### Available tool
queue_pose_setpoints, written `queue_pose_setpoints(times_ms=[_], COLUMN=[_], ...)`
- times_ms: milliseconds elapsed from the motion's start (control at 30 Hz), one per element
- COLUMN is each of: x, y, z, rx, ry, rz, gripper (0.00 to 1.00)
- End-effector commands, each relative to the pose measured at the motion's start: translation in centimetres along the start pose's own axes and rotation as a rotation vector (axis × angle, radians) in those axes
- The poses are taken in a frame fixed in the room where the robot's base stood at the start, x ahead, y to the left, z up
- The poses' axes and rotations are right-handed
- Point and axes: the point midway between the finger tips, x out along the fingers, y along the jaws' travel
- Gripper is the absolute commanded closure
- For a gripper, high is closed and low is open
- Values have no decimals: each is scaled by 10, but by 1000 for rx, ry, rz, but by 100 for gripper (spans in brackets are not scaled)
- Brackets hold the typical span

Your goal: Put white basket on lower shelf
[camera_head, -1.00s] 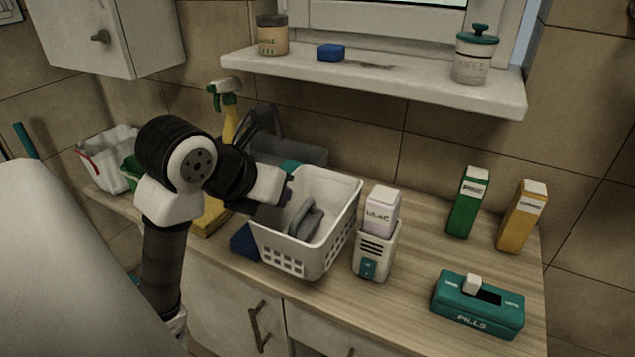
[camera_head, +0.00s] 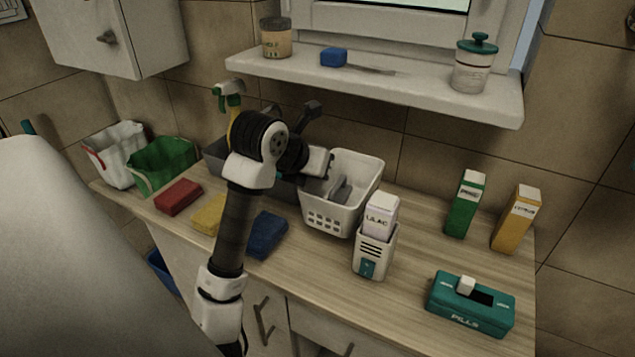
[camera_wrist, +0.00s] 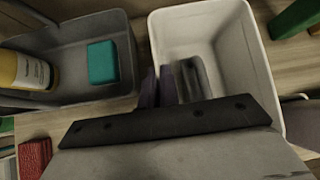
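The white basket (camera_head: 345,215) is upright at the rear of the counter, with a grey object (camera_head: 342,187) inside. My gripper (camera_head: 328,172) is at its left rim and appears shut on that rim. In the wrist view the fingers (camera_wrist: 166,86) are at the left wall of the basket (camera_wrist: 255,60); the grip itself is partly hidden by the gripper body. I cannot tell whether the basket's bottom touches the counter. A white shelf (camera_head: 430,95) under the window is the only shelf in view.
A lilac box in a white holder (camera_head: 372,255) stands right of the basket. A grey basin (camera_wrist: 75,45) is at its left. Sponges (camera_head: 267,235) lie in front.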

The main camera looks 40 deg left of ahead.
Motion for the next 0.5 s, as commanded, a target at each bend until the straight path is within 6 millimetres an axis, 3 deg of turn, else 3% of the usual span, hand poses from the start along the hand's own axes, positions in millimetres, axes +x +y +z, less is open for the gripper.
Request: queue_pose_setpoints(times_ms=[500], x=[32], y=[3], z=[-27], rx=[-2], ry=[-1], rz=[-1], gripper=[100])
